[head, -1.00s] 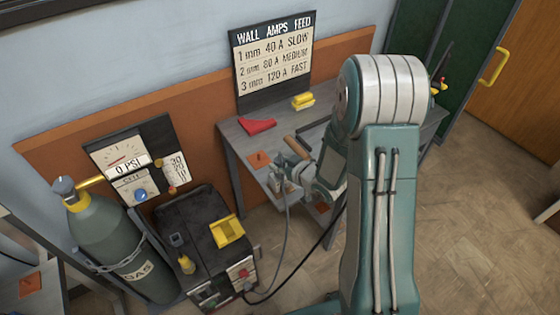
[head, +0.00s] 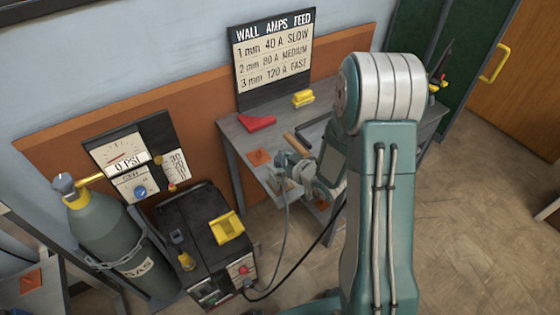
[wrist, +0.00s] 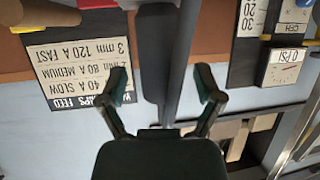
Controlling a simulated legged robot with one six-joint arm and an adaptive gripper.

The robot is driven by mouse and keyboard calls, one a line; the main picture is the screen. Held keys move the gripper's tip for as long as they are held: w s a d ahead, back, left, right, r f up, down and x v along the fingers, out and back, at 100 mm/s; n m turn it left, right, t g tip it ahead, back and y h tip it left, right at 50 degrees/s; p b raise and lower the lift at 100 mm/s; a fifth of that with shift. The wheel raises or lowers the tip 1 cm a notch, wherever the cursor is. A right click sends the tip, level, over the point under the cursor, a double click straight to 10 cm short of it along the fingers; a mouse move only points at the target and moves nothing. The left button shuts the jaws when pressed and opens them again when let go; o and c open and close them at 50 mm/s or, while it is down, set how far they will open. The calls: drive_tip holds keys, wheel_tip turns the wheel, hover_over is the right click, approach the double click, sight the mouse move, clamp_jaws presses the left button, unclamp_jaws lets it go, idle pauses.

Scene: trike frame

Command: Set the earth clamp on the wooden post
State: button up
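My gripper (wrist: 164,83) shows in the wrist view with its two fingers spread apart. A dark grey upright shape (wrist: 158,60) lies between them in the picture, with gaps on both sides; I cannot tell what it is. In the head view my gripper (head: 285,170) is small, at the bench's front left edge. A brown wooden cylinder (head: 296,142), perhaps the post, shows just above it on the bench; a brown cylinder also shows at the wrist view's top left (wrist: 45,13). I cannot make out the earth clamp for certain.
A grey bench (head: 238,131) holds a red piece (head: 257,122) and a yellow block (head: 303,98). A black welder (head: 196,222) stands in front, with cables running toward the bench. A gas cylinder (head: 118,246) stands left.

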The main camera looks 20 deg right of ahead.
drive_tip(key=v, duration=1.2)
